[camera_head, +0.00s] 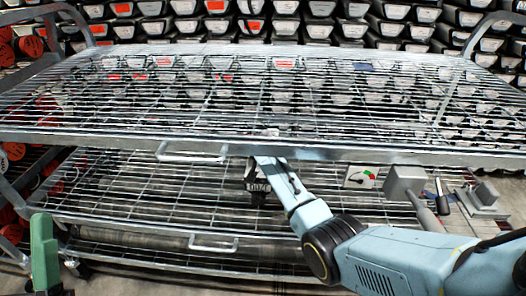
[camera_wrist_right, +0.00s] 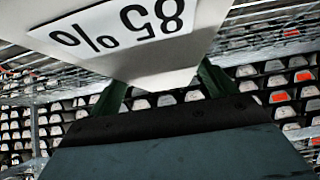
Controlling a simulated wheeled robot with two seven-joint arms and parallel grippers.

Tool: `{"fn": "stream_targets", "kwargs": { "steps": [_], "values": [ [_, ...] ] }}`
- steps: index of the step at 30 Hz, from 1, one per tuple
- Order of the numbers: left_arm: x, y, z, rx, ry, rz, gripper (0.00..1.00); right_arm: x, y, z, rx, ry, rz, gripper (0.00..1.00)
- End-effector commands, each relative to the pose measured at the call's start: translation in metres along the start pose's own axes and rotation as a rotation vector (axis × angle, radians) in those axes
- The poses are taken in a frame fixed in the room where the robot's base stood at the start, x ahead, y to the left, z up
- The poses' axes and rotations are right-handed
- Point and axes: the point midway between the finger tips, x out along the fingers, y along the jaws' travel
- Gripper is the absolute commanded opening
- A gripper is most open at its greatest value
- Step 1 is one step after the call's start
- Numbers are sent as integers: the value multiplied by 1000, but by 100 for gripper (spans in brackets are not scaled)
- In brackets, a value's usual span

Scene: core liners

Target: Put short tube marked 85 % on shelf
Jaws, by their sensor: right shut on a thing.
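The short tube (camera_wrist_right: 150,45) is white, with "85 %" in black on a white label, upside down in the right wrist view. My right gripper (camera_wrist_right: 163,84) is shut on it, a dark green finger on either side. In the head view my right arm reaches to the front rim of the upper wire shelf (camera_head: 300,152). The fingers and the tube cannot be made out clearly there, behind the rim and mesh. A green finger of my left gripper (camera_head: 45,252) shows at the lower left, apart from the shelf; its opening cannot be judged.
A lower wire shelf (camera_head: 130,195) with a metal handle lies below the upper one. Racks of core boxes (camera_head: 330,25) fill the back. Tubes with red ends (camera_head: 20,40) stand at the left. A grey box-like device (camera_head: 405,182) is at the right. The upper shelf looks largely bare.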

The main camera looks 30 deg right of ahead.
Motion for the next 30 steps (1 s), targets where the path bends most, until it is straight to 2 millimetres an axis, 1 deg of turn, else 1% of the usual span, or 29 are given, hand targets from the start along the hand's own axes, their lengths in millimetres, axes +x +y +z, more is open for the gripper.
{"fn": "stream_targets", "kwargs": {
  "steps": [1, 18, 19, 22, 30],
  "values": [
    [0, 0, 0, 0, 0, 0, 61, -2, -1, -4, 2, 10, -3, 17],
    [-2, 0, -4, 1, 40, 0, 61, 7, -1, 4, 2, 9, -3, 17],
    [-2, 0, -4, 1, 40, 0, 61, 8, 0, 9, 0, 0, 0, 86],
    [-2, 0, -3, 0, 38, 0, 61, 8, 0, 9, 0, 0, 0, 99],
    [-1, 0, -3, 0, 36, 0, 61, 7, 0, 7, 0, 1, 0, 100]
  ]
}}
